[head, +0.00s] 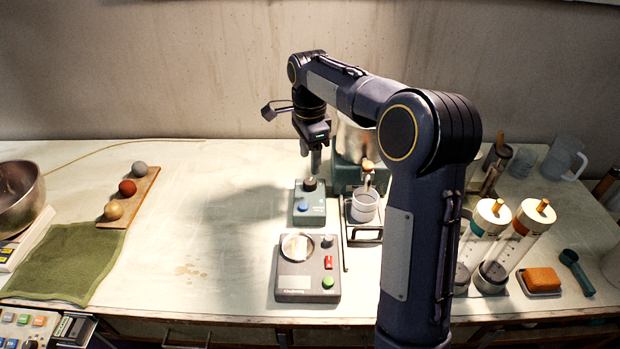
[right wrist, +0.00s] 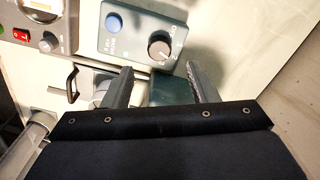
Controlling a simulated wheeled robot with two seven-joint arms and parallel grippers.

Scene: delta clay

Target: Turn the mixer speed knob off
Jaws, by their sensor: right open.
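The speed knob (head: 309,184) is a dark round knob on a teal control box (head: 301,218) that also has a blue button (head: 303,207). In the right wrist view the knob (right wrist: 159,47) shows a pale top with a mark and printing around it; the setting is too small to read. My right gripper (head: 315,165) is above and just behind the box in the head view. In the right wrist view its two fingers (right wrist: 160,80) are apart and empty, with the knob beyond the tips, roughly between them. My left gripper is not in view.
A grey box (head: 292,282) with a round plate, red switch and green button stands in front of the teal box. A steel pot (head: 352,138) and a small cup (head: 364,205) stand close right.

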